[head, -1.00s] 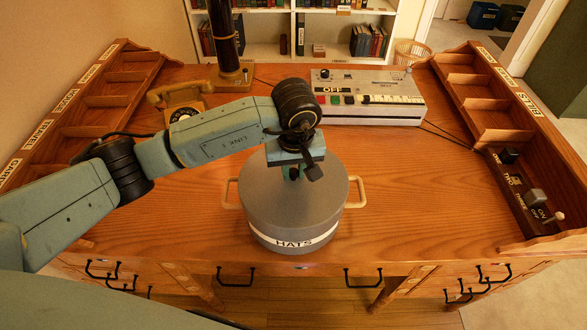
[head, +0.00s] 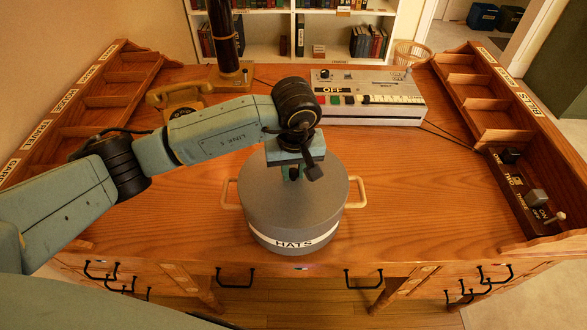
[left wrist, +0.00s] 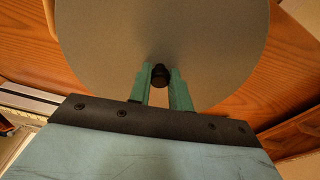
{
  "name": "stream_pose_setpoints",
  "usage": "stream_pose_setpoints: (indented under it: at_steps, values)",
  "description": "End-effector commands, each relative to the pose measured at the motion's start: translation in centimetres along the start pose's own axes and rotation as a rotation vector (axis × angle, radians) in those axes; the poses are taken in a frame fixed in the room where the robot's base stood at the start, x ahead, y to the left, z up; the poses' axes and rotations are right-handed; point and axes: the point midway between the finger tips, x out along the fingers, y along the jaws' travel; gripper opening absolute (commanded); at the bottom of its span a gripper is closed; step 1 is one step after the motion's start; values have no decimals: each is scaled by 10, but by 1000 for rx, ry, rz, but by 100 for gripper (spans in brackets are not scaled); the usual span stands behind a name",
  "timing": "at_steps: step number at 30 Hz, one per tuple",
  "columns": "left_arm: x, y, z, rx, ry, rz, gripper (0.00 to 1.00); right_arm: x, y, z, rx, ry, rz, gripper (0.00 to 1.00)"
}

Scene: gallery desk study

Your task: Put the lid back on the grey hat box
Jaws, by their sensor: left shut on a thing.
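The grey hat box (head: 293,241) stands upright near the front middle of the desk, with a white "HATS" band and a tan handle on each side. Its round grey lid (head: 265,205) lies over the top, and no gap shows between lid and box from this angle. My left gripper (head: 292,174) is above the lid's centre, pointing down. In the left wrist view its two green fingers are shut on the black knob (left wrist: 160,75) of the lid. My right gripper is not in view.
A yellow telephone (head: 180,97) and a dark column on a brass base (head: 232,76) stand at the back left. A grey switch console (head: 370,98) is at the back. Pigeonhole racks line both sides. The desk around the box is clear.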

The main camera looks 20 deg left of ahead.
Motion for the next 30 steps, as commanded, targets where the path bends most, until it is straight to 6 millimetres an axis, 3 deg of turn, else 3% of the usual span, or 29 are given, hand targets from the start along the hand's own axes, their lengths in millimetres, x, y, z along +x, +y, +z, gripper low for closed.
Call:
stream_pose_setpoints:
  at_steps: [6,7,12,18,23,30]
  values:
    - [0,0,0,0,0,0,0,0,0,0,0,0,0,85]
    - [0,0,0,0,0,0,22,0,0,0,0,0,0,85]
    - [0,0,0,0,0,0,45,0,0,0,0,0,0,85]
    - [0,0,0,0,0,0,45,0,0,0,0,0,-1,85]
    - [0,0,0,0,0,-1,66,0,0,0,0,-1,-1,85]
    - [0,0,0,0,0,-1,67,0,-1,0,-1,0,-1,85]
